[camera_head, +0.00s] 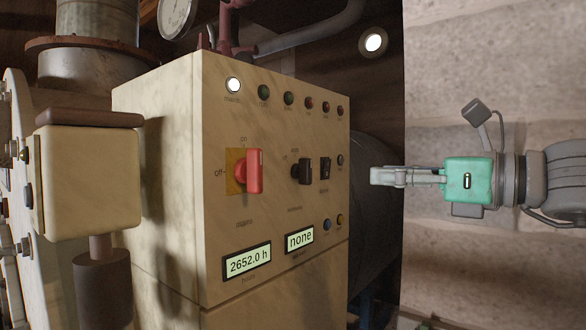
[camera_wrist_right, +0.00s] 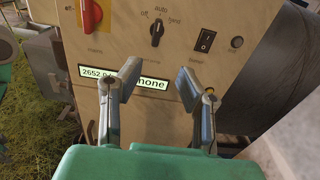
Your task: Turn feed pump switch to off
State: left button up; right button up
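A cream control cabinet (camera_head: 223,120) carries the switches. A black rotary knob (camera_head: 304,171) sits right of the red switch; in the wrist view the knob (camera_wrist_right: 157,32) has marks reading off, auto and hand, and its grip stands roughly upright, toward auto. A black rocker switch (camera_head: 325,168) is just right of it; the rocker also shows in the wrist view (camera_wrist_right: 205,41). My right gripper (camera_head: 374,175) is right of the panel, fingers apart and empty in the wrist view (camera_wrist_right: 159,78). My left gripper is out of view.
A red rotary switch (camera_head: 254,171) on a yellow plate is at the panel's left. Two displays (camera_head: 247,261) are low down, and a row of lamps (camera_head: 288,98) is above. A dark drum (camera_head: 372,190) stands behind the cabinet. Free air lies before the panel.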

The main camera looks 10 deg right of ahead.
aim_at(311, 170)
jog(key=shift+a+b+x, duration=0.25)
jog(key=shift+b+x, duration=2.3)
jog(key=shift+x, duration=4.45)
jog(key=shift+s+r, duration=0.1)
jog(key=shift+s, duration=0.1)
grip_shut()
